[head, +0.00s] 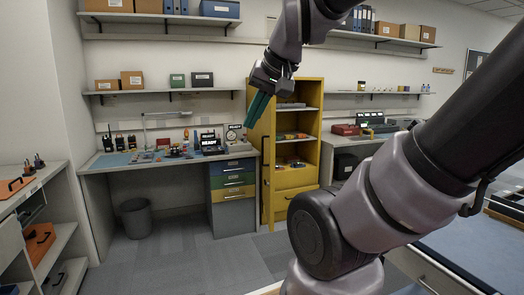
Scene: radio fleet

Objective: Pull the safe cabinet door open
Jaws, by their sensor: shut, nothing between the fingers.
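The yellow safe cabinet (298,205) stands in the gap between two workbenches. Its front is open, and shelves with small items show inside. Its door (262,150) stands swung out at the left side, seen nearly edge-on, with a dark upright handle (266,190) on it. My gripper (251,122), with green fingers pointing down, is shut and empty. It overlaps the upper part of the door in the head view; I cannot tell whether it touches it.
A left workbench (110,162) holds radios and tools above a drawer unit (233,190). A grey bin (136,217) stands under it. Carpet in front of the cabinet is clear. A blue-topped table (470,250) is at the right, and an open shelf unit (50,200) at the left.

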